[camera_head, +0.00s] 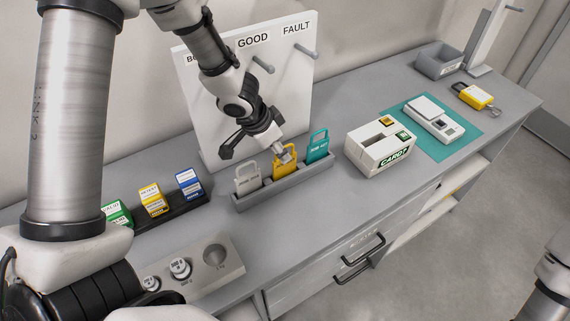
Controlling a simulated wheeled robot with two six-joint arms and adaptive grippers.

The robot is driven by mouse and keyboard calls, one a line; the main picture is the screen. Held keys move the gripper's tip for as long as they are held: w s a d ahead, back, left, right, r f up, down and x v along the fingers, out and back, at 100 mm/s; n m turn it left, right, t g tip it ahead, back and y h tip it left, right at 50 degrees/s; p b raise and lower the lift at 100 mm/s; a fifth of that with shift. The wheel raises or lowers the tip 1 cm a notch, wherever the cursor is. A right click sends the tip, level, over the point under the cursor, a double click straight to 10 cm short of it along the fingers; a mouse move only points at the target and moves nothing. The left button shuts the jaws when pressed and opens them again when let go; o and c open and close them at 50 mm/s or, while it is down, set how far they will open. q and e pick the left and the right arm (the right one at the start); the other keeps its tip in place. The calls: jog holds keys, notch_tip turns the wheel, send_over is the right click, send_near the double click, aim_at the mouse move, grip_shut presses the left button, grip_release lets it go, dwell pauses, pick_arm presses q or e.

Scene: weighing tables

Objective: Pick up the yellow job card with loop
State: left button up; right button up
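The yellow job card (283,168) stands upright in a grey slotted tray (292,188), between a white card (247,180) and a teal card (318,148). Each card has a loop-shaped top. My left gripper (284,155) comes down from above, with its fingertips at the yellow card's loop and covering part of it. I cannot tell whether the fingers are closed on the loop. My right gripper is out of view; only part of my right arm shows at the lower right edge.
A white board (292,82) with pegs stands behind the tray. A white card box (381,148) and a scale (434,119) on a teal mat (463,143) are to the right. A yellow tag with a ring (473,96) lies farther right. Small boxes (152,199) stand left.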

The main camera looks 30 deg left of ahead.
aim_at(285, 165)
pick_arm(q)
jog(key=x, duration=0.2)
jog(key=b+x, duration=0.2)
jog(key=x, duration=0.1)
jog(key=shift+w+a+f, duration=0.3)
jog(key=shift+w, duration=0.15)
jog(key=shift+d+r, duration=0.1)
jog(key=shift+r, duration=0.05)
jog(key=shift+s+d+r, duration=0.15)
jog(key=shift+s+r, duration=0.1)
jog(key=shift+s, duration=0.2)
grip_shut()
jog(key=shift+w+f, duration=0.1)
